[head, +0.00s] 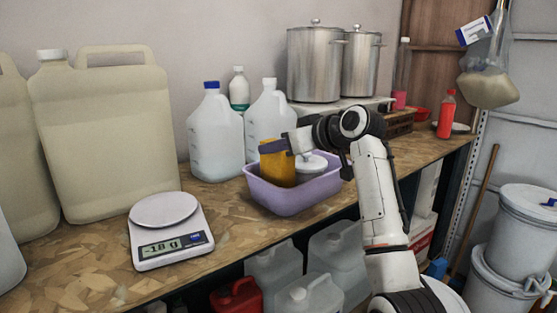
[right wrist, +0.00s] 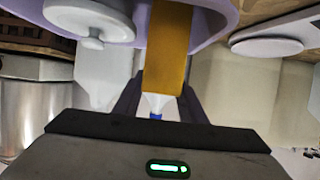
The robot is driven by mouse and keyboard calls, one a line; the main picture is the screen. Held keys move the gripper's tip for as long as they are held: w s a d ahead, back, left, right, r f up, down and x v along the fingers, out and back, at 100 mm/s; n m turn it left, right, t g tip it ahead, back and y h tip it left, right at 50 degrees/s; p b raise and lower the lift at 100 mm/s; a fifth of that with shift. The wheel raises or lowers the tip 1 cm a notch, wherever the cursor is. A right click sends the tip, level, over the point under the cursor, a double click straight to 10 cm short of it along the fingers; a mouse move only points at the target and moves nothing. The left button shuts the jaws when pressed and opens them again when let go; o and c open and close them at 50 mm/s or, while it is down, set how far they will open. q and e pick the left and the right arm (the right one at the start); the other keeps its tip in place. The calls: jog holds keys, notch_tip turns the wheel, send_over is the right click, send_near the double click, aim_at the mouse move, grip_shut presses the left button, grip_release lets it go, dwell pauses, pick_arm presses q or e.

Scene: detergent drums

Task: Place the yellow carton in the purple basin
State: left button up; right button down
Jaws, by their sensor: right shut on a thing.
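The yellow carton (head: 278,166) is upright at the left part of the purple basin (head: 290,198). Its lower end is hidden behind the basin's near wall, so I cannot tell whether it touches the floor. My right gripper (head: 275,146) is shut on the carton near its top, reaching over the basin from the right. In the right wrist view the carton (right wrist: 169,45) is between the dark fingers (right wrist: 158,105), with the basin (right wrist: 215,22) beyond it. A white lidded container (head: 312,164) is also in the basin, right of the carton. My left gripper is out of view.
White jugs (head: 216,135) stand behind the basin. A scale (head: 170,230) reading -18 g and large beige canisters (head: 105,140) are left. Steel pots (head: 315,65) stand on a raised board at the back. Some bench (head: 225,225) is clear between scale and basin.

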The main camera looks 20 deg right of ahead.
aim_at(278, 158)
jog(key=shift+f, duration=1.45)
jog(key=c, duration=1.1)
grip_release()
jog(key=shift+f, duration=0.15)
jog(key=v, duration=1.2)
jog(key=shift+b, duration=0.35)
